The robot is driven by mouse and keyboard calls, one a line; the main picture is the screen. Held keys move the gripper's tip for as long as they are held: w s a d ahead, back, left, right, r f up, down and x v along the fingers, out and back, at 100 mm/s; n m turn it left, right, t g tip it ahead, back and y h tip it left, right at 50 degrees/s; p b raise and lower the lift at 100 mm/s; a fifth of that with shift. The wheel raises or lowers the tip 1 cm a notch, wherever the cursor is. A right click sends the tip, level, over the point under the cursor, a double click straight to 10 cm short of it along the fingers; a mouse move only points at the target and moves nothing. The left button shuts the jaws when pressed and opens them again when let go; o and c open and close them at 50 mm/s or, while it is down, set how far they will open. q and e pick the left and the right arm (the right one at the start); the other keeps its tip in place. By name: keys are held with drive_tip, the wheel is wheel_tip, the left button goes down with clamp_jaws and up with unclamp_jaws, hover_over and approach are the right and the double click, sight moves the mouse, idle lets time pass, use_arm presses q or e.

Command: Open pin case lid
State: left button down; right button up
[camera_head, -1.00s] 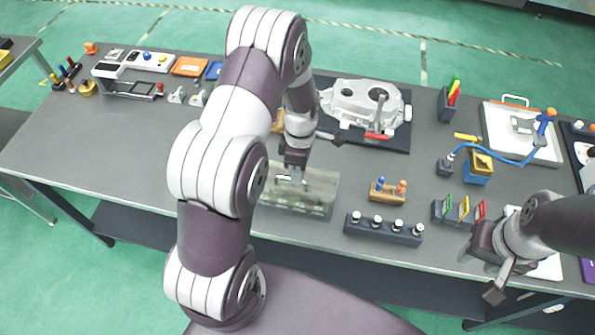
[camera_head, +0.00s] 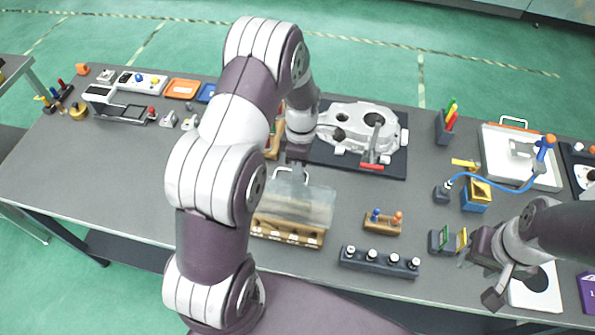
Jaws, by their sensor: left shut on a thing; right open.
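The pin case (camera_head: 268,236) is a wooden box on the front middle of the table, with several pale round spots along its front. Its clear lid (camera_head: 308,206) is tilted up at the back, with the case's front row uncovered. My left gripper (camera_head: 296,176) is at the lid's upper edge, shut on the lid's handle; its fingertips are partly hidden. My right gripper (camera_head: 478,276) is open and empty at the right front, beside the coloured-tag rack.
A dark rack with white-topped pins (camera_head: 380,262) and a small wooden block with blue and orange knobs (camera_head: 382,224) stand right of the case. A grey casting (camera_head: 352,130) on a dark mat lies behind. The tag rack (camera_head: 440,240) is close to my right gripper.

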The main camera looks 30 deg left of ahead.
use_arm(q)
drive_tip(key=w+a+f+g+p, duration=0.1)
drive_tip(key=w+f+p, duration=0.1)
drive_tip(key=w, duration=0.3)
drive_tip(key=shift+w+a+f+g, duration=0.2)
drive_tip(key=shift+w+f+g, duration=0.1)
drive_tip(key=shift+f, duration=0.5)
drive_tip(key=c, duration=1.2)
unclamp_jaws()
drive_tip(key=shift+a, duration=0.1)
drive_tip(key=d+r+p, duration=0.2)
drive_tip(key=d+r, duration=0.1)
drive_tip(key=d, duration=0.1)
drive_tip(key=d+r+p, duration=0.2)
drive_tip(key=d+r, duration=0.1)
drive_tip(key=r, duration=0.1)
drive_tip(key=d+r+p, duration=0.1)
drive_tip(key=d+r, duration=0.3)
drive_tip(key=shift+s+d+p, duration=0.35)
drive_tip(key=shift+p, duration=0.05)
